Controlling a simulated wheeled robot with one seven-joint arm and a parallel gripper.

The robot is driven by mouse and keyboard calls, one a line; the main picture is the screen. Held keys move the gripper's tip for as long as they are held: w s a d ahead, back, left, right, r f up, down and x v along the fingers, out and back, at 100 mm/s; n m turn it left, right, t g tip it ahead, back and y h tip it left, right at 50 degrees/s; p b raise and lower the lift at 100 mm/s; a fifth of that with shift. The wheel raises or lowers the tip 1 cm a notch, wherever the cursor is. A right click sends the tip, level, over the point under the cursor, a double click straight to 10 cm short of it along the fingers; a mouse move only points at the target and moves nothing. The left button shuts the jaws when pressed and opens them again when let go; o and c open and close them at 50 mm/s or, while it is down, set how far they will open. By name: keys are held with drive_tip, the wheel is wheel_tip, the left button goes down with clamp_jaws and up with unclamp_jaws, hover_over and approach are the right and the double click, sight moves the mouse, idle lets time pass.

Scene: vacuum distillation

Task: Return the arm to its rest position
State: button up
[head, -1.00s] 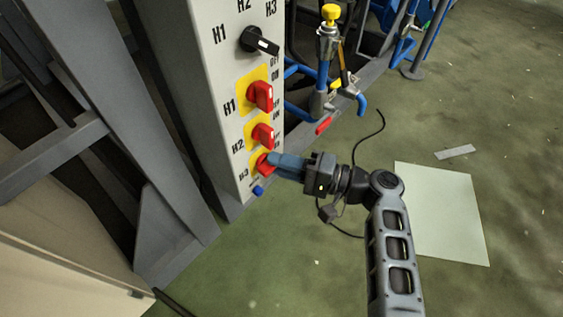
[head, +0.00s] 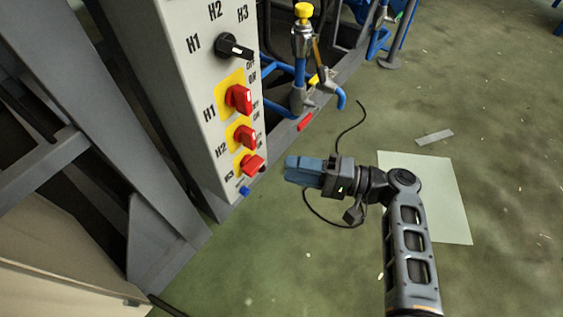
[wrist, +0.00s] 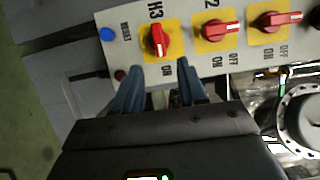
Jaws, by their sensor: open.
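My gripper (head: 290,170) is in the middle of the head view, to the right of the control box (head: 190,110) and apart from it. Its blue fingers point left toward the lowest red knob, H3 (head: 252,165). In the wrist view the two fingers of my gripper (wrist: 158,80) stand apart with nothing between them. The H3 knob (wrist: 159,40) shows beyond the fingertips on its yellow plate. The H2 knob (head: 245,137) and the H1 knob (head: 239,99) sit above it on the box.
A black selector knob (head: 236,47) is at the top of the box and a blue button (head: 245,191) at its bottom. Blue pipework with a yellow-topped valve (head: 304,14) stands behind. A grey frame (head: 165,215) is at left. Green floor with a pale sheet (head: 450,190) is open at right.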

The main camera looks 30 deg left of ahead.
drive_tip(key=shift+w+d, duration=0.1)
drive_tip(key=shift+d, duration=0.2)
drive_tip(key=shift+f, duration=0.1)
